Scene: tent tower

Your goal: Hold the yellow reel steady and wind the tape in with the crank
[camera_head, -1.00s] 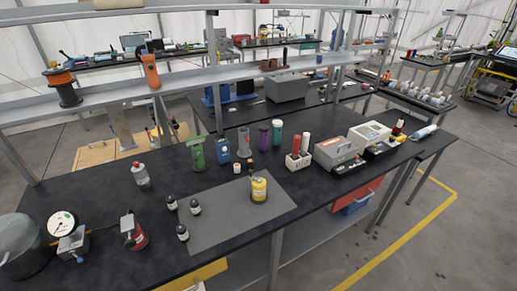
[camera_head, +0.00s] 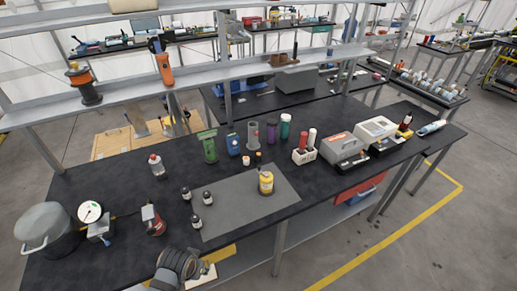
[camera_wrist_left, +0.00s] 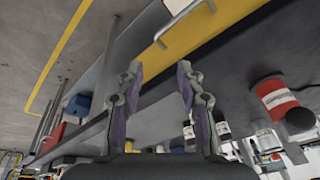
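A yellow cylindrical thing (camera_head: 266,184) with a pale label and dark base stands upright on the grey mat (camera_head: 232,220); it is the only thing there that could be the yellow reel. I cannot make out a crank or tape on it. My left gripper's wrist (camera_head: 178,266) shows at the bottom of the head view, by the table's front edge, well left of and nearer than the yellow thing. In the left wrist view, my left gripper (camera_wrist_left: 158,72) has its fingers apart with nothing between them. My right gripper is in neither view.
Small dark bottles (camera_head: 207,197) stand along the mat's left side. A red can (camera_head: 153,221), which also shows in the wrist view (camera_wrist_left: 273,94), a round gauge (camera_head: 90,212) and a grey pot (camera_head: 44,226) stand left. A yellow drawer (camera_wrist_left: 190,27) juts below the table edge.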

